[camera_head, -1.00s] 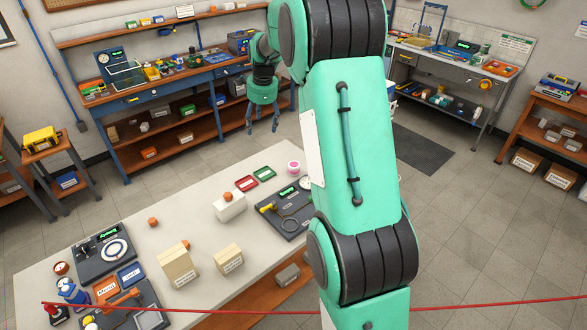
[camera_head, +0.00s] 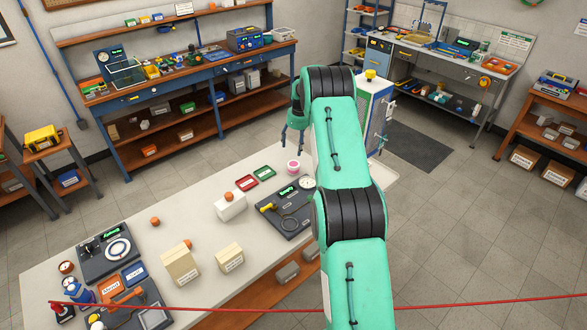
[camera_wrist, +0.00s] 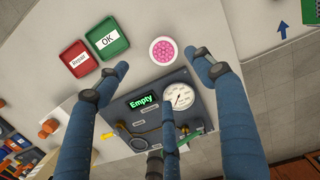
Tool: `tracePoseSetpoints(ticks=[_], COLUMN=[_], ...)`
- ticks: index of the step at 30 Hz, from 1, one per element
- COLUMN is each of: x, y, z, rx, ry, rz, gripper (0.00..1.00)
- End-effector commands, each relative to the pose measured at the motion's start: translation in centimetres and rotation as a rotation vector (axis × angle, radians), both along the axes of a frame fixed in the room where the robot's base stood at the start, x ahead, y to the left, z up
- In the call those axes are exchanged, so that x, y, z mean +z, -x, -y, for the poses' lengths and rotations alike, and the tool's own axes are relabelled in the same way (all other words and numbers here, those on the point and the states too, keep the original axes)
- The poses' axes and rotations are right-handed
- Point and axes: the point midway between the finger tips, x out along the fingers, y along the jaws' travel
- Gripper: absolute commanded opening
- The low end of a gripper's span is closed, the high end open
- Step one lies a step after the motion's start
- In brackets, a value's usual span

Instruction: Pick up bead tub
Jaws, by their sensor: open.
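The bead tub is a small round white tub with pink beads on top. It stands upright near the far right end of the white table in the head view (camera_head: 293,167). In the wrist view the tub (camera_wrist: 163,51) shows from above, at the upper middle. My gripper (camera_wrist: 162,80) has its blue fingers spread wide and holds nothing. In the wrist view the tub lies between and slightly beyond the two upper fingertips, apart from them. In the head view my gripper (camera_head: 293,138) is partly hidden behind my arm, above and behind the tub.
A dark gauge panel reading "Empty" (camera_wrist: 140,101) lies beside the tub. A red tray (camera_wrist: 81,60) and a green "OK" tray (camera_wrist: 108,42) are left of it. A white box (camera_head: 231,206) stands nearer. A red line (camera_head: 450,305) crosses the foreground.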

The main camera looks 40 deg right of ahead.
Motion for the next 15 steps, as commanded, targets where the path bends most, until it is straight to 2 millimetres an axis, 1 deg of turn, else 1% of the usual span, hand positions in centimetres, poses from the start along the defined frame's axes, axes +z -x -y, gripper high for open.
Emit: tracePoseSetpoints(ticks=[1, 5, 15], x=[-0.53, -1.18, -1.31], y=[0.05, 0.11, 0.14], z=[0.45, 0.95, 0.96], rx=[-0.018, -0.041, -0.043], ry=[-0.004, -0.008, -0.008], rz=[-0.002, -0.004, -0.005], gripper=[0.68, 0.68, 0.68])
